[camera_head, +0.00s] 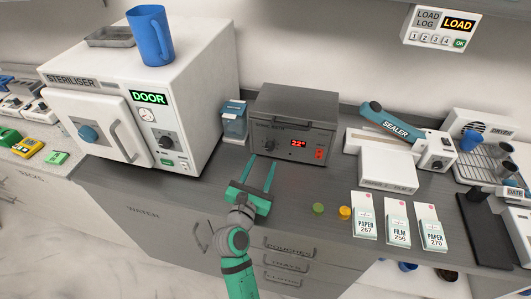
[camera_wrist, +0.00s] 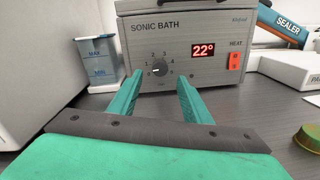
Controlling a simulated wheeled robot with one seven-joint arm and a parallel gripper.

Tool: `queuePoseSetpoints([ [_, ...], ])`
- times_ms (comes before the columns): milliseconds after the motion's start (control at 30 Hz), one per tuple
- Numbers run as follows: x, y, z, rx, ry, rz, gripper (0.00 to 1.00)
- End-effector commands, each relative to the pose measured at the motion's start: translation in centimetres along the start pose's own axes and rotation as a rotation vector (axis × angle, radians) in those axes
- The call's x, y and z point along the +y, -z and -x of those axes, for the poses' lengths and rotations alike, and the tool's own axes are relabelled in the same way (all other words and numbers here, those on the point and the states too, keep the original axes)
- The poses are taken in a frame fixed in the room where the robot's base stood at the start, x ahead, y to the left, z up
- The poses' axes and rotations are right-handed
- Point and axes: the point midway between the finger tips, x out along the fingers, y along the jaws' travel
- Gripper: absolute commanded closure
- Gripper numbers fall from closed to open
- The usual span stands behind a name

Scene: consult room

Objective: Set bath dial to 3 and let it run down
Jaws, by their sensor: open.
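The sonic bath (camera_head: 294,124) is a grey box on the counter, and it also shows in the wrist view (camera_wrist: 205,28). Its black dial (camera_wrist: 159,68) has numbers around it. The white mark on the dial points to the left side of the scale; I cannot tell the exact setting. The red display (camera_wrist: 203,50) reads 22°. My gripper (camera_head: 262,164) is open and empty in front of the bath. In the wrist view its two green fingers point at the bath, one on either side of the dial and apart from it.
A blue-and-clear container (camera_head: 234,122) stands left of the bath, beside the steriliser (camera_head: 190,60). The sealer (camera_head: 385,160) stands to the right. Green (camera_head: 318,208) and orange (camera_head: 345,212) small items and paper packs (camera_head: 365,214) lie right of my gripper.

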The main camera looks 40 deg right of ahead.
Motion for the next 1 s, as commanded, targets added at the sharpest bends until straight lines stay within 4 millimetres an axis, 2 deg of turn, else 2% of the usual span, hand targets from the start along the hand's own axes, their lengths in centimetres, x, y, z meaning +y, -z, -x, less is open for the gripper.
queuePoseSetpoints([
  [100,0.0,-0.1,-2.3,-0.001,0.002,-0.001,0.56],
  [333,0.0,0.0,-5.2,-0.001,0.000,-0.001,0.56],
  [500,0.1,0.0,-6.0,0.001,-0.001,0.000,0.56],
  [767,0.1,0.0,-6.1,0.001,-0.002,-0.001,0.56],
  [800,0.1,0.0,-6.1,0.001,-0.002,-0.001,0.61],
  [933,0.1,0.0,-6.1,0.001,-0.002,-0.001,0.92],
  [967,0.1,0.0,-6.1,0.001,-0.002,-0.001,0.97],
  [1000,0.1,0.0,-6.1,0.001,-0.002,-0.001,0.97],
])
